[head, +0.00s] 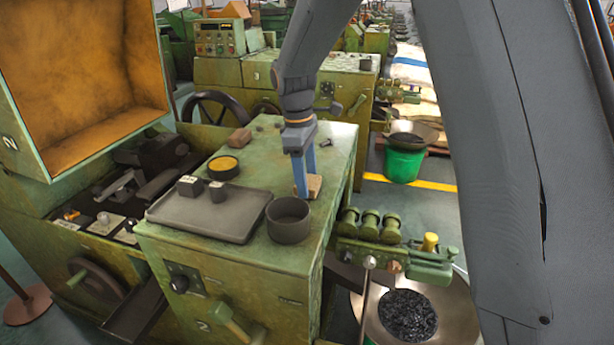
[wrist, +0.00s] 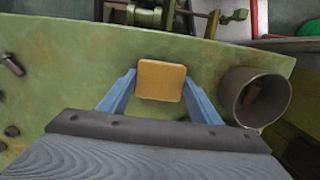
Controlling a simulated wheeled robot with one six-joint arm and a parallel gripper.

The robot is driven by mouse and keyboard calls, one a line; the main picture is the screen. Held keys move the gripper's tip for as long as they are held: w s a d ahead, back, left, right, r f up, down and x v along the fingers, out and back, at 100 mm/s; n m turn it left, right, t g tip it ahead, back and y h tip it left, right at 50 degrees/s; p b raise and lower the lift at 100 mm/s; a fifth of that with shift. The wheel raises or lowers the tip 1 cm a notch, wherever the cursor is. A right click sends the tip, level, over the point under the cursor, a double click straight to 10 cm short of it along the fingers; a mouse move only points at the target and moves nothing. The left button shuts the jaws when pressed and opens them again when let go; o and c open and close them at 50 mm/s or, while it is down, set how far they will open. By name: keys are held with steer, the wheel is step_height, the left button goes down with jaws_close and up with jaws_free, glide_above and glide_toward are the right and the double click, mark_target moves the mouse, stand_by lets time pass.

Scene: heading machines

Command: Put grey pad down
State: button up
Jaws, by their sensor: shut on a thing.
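My gripper (head: 305,192) is over the green machine top, blue fingers pointing down. It is shut on a tan square block (wrist: 160,80), whose flat face shows between the fingertips in the wrist view. In the head view the block (head: 316,186) is partly behind the fingers, at or just above the green top (head: 265,160); I cannot tell if it touches. The block looks tan, not grey. No separate grey pad stands out. A flat grey tray (head: 205,232) lies to the left, with two small dark grey cubes on it.
A dark grey cup (head: 289,222) stands near the gripper and shows at the right in the wrist view (wrist: 232,105). A round dish with yellow inside (head: 223,167) and a brown block (head: 240,138) lie farther back. Green top around the gripper is mostly clear.

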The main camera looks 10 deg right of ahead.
steer(key=shift+f, duration=0.15)
steer(key=o, duration=1.2)
steer(key=shift+c, duration=0.2)
step_height(320, 180, up, 12)
steer(key=a+b, duration=0.1)
steer(key=b, duration=0.2)
steer(key=shift+w+a, duration=0.2)
steer(key=shift+w, duration=0.05)
steer(key=shift+s, duration=0.1)
